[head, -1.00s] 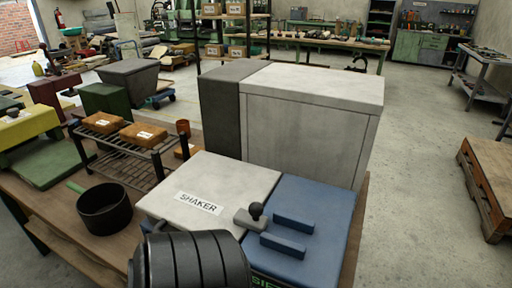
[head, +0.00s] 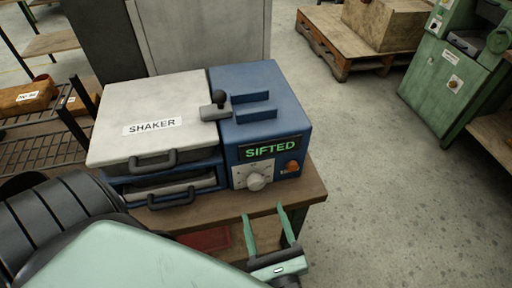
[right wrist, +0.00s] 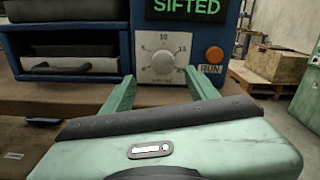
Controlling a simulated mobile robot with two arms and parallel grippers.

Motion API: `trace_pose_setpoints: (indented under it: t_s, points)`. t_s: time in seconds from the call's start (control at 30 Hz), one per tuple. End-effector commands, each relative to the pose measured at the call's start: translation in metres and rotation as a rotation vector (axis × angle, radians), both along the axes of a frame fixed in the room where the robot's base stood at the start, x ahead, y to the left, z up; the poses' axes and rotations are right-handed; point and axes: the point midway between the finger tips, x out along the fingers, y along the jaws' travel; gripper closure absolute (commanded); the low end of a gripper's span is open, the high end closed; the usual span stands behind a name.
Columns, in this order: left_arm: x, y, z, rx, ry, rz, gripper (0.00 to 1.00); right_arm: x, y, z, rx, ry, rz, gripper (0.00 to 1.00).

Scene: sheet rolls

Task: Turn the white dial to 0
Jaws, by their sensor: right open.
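The white dial (head: 256,182) is on the front panel of the blue shaker (head: 262,105), below a green "SIFTED" display (head: 270,149). In the right wrist view the dial (right wrist: 162,63) has numbers around it, with 5, 10 and 15 readable; its exact setting is hard to tell. An orange RUN button (right wrist: 214,55) sits to the dial's right. My right gripper (head: 265,213) is open and empty, in front of and below the dial, not touching it. In the right wrist view its fingers (right wrist: 160,84) spread to either side below the dial. My left gripper is out of view.
The shaker stands on a wooden table (head: 312,190) near its front edge. A drawer with a handle (head: 172,198) is left of the dial. A wire rack (head: 45,150) stands at left. A green machine (head: 450,80) and a pallet (head: 365,45) are at right, with clear floor between.

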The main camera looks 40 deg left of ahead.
Motion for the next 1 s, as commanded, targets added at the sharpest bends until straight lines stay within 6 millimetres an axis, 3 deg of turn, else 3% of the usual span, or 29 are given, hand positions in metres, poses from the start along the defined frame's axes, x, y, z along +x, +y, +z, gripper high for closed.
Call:
trace_pose_setpoints:
  t_s: [0.3, 0.5, 0.83, 0.87, 1.0]
  points:
    - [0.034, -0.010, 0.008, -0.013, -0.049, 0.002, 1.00, 0.031, 0.036, 0.004, 0.008, 0.001, -0.001, 0.41]
    - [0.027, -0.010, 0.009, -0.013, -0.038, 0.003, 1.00, 0.046, 0.053, 0.002, 0.006, 0.002, 0.000, 0.41]
    - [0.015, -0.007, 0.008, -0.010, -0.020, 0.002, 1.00, 0.049, 0.057, 0.002, 0.004, 0.001, -0.001, 0.41]
    - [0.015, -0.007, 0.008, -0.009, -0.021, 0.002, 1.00, 0.049, 0.057, 0.002, 0.004, 0.001, -0.001, 0.44]
    - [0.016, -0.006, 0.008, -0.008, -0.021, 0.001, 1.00, 0.049, 0.057, 0.002, 0.004, 0.001, -0.001, 0.82]
